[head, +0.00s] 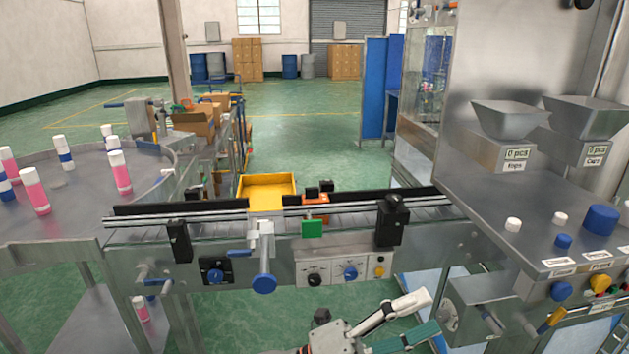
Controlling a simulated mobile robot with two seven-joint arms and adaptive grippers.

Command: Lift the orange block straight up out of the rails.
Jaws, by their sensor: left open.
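The orange block (316,199) sits between the rails (350,202) of the conveyor, near the middle of the view. Black parts stand around its top, and a green square (312,229) shows just below it on the near side. The rails partly hide the block. My left gripper (432,312) is at the bottom of the view, below and to the right of the block and well apart from it. Its fingers, one white and one green, are spread and point right, with nothing between them. My right gripper does not show.
A yellow tray (268,182) stands behind the rails, left of the block. A black post (391,220) rises right of it. A control panel (345,272) and a blue knob (264,283) face me below. A machine with hoppers (510,120) stands right; a table with pink bottles (119,172) left.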

